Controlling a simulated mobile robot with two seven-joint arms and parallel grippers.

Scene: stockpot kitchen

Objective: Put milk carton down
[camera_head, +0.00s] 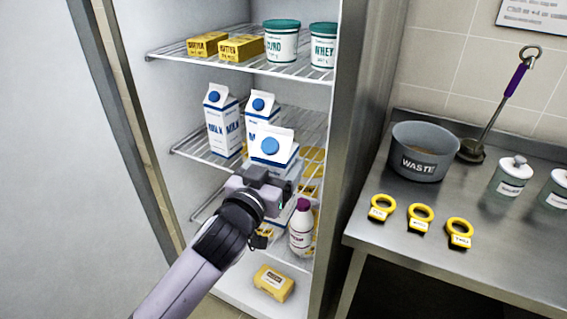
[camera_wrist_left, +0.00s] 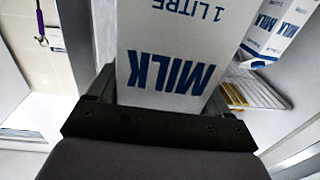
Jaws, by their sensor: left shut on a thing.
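My left gripper (camera_head: 262,186) is inside the open fridge, shut on a white and blue milk carton (camera_head: 271,147). The held carton is in front of the middle wire shelf; whether it touches the shelf is hidden by my gripper. In the left wrist view the held carton (camera_wrist_left: 167,62) fills the middle, its MILK lettering upside down between the jaws. Two other milk cartons stand on the middle shelf (camera_head: 190,148): one at the left (camera_head: 222,122) and one behind the held carton (camera_head: 261,107). My right gripper is not in view.
The top shelf (camera_head: 175,52) holds yellow butter packs (camera_head: 240,48) and white tubs with green lids (camera_head: 281,44). Below are a purple-capped bottle (camera_head: 301,230) and a yellow block (camera_head: 273,283). A steel counter (camera_head: 440,270) with a grey waste bin (camera_head: 421,152) and yellow rings (camera_head: 420,218) stands at right.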

